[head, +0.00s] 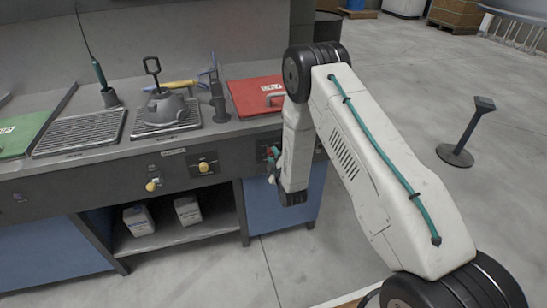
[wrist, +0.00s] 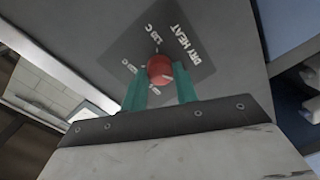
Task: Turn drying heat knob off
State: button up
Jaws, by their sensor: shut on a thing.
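The drying heat knob is a round red knob (wrist: 160,69) on a dark plate marked "DRY HEAT" (wrist: 180,42) in the wrist view. White "C" temperature marks surround it; its exact setting is hard to read. My gripper (wrist: 160,78) has its teal fingers on either side of the knob and is shut on it. In the head view, my gripper (head: 273,158) is at the right end of the counter's front panel, and my arm covers most of the knob's plate.
Two yellow knobs, left (head: 152,185) and right (head: 203,167), sit on the same panel to the left. Above are a red board (head: 257,95), a grey domed tool (head: 166,107) and a drain grate (head: 80,132). The floor at right is open around a black stand (head: 455,155).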

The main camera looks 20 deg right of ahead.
jog(key=o, duration=1)
jog(key=shift+c, duration=0.2)
jog(key=shift+s, duration=0.1)
jog(key=s, duration=0.7)
jog(key=shift+s+r, duration=0.15)
jog(key=shift+s, duration=0.15)
